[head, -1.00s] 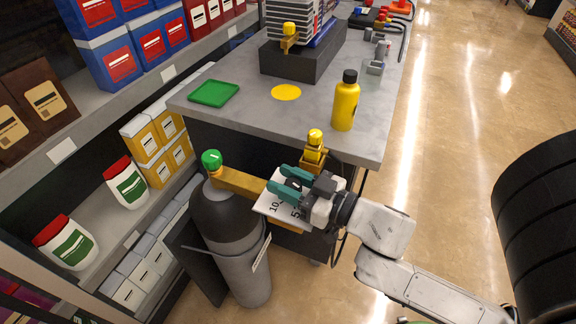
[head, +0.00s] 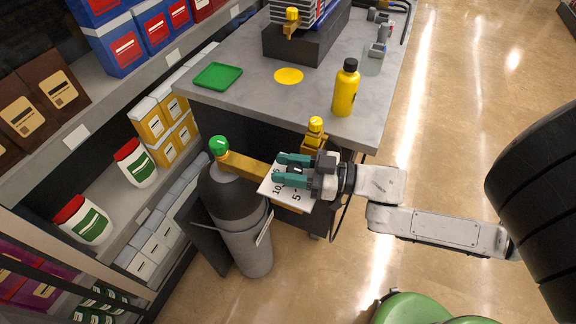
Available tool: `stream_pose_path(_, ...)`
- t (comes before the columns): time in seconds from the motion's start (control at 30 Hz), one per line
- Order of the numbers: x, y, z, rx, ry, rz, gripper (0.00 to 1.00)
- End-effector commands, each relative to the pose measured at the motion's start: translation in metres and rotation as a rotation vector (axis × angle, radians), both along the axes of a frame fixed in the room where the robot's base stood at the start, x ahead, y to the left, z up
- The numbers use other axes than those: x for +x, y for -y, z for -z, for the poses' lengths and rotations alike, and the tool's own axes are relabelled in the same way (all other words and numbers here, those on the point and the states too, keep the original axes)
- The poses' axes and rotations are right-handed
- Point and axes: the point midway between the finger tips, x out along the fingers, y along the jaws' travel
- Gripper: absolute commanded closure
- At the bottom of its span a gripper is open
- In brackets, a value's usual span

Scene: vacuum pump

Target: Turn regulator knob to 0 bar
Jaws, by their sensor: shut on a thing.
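The regulator is a brass bar (head: 248,165) on top of a grey gas cylinder (head: 243,232). A green knob (head: 218,146) sits at its left end. A white dial plate (head: 268,189) with numbers such as 10 and 5 lies under my gripper (head: 279,169). My gripper's two teal fingers point left over the dial, shut on the regulator knob (head: 295,170), a dark piece mostly hidden between them. The dial's 0 mark and the knob's pointer cannot be made out. A yellow-topped brass fitting (head: 315,131) stands just behind my gripper.
A grey workbench (head: 226,106) stands behind the cylinder, with a yellow bottle (head: 346,88), green tray (head: 218,75) and yellow disc (head: 288,76) on it. Stocked shelves (head: 105,215) close off the left.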

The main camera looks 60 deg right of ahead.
Motion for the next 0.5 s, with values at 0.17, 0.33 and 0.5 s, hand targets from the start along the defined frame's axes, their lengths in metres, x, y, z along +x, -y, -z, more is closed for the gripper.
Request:
stream_pose_path(0.17, 0.0, -0.0002, 0.0026, 0.0, -0.005, 0.001, 0.9)
stream_pose_path(0.33, 0.0, -0.0002, 0.002, 0.0, -0.004, 0.001, 0.44)
stream_pose_path(0.5, 0.0, -0.0001, 0.0013, -0.001, -0.003, 0.001, 0.39)
